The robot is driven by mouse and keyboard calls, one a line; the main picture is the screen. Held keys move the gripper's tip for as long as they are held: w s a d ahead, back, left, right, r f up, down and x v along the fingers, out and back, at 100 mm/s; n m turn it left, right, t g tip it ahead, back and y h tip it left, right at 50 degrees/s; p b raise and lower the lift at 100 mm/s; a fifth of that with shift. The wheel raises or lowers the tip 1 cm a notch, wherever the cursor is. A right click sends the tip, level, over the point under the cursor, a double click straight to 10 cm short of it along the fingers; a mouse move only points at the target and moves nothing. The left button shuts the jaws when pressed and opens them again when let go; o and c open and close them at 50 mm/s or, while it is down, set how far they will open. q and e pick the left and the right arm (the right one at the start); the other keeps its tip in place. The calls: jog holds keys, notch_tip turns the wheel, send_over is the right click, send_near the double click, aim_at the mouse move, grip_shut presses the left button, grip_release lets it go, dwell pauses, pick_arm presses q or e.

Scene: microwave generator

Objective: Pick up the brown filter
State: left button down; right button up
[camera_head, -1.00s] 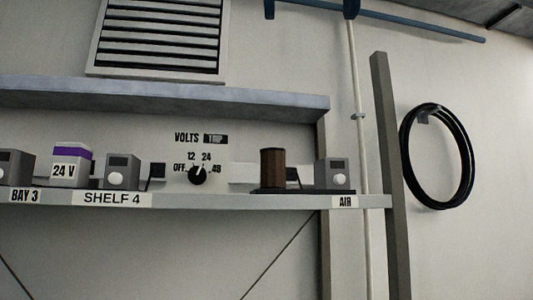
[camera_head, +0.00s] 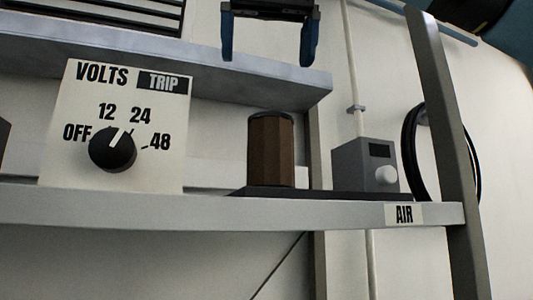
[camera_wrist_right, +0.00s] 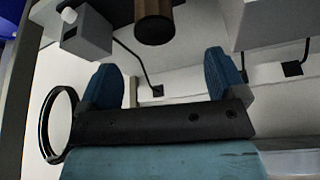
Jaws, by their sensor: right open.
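The brown filter (camera_head: 271,150) is a dark-capped cylinder standing upright on a thin dark base on the shelf, above and left of the AIR label. In the right wrist view the filter (camera_wrist_right: 153,20) shows at the top edge, partly cut off. My right gripper (camera_head: 267,58) hangs at the top of the head view with its two blue fingers pointing down, above the filter in the picture. It is open and empty. In the right wrist view the gripper (camera_wrist_right: 162,72) has its fingers wide apart, with the filter beyond the gap. My left gripper is not in view.
A grey box with a white knob (camera_head: 366,165) stands right of the filter on the same base. A VOLTS dial panel (camera_head: 112,125) is left. An upper ledge (camera_head: 150,80) runs above the shelf (camera_head: 200,212). A slanted post (camera_head: 447,130) and black hose coil (camera_head: 411,150) are right.

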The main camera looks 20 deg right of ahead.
send_over(270, 135)
jog(key=w, duration=0.2)
notch_tip(270, 135, down, 5)
jog(key=shift+s+d+f, duration=0.1)
jog(key=shift+f, duration=0.4)
jog(key=x, duration=0.2)
jog(key=d+x, duration=0.1)
jog(key=x, duration=0.1)
jog(key=shift+w+f, duration=0.2)
jog(key=shift+s+a+r, duration=0.1)
jog(key=shift+s+a, duration=0.2)
jog(key=shift+s, duration=0.05)
jog(key=c, duration=1)
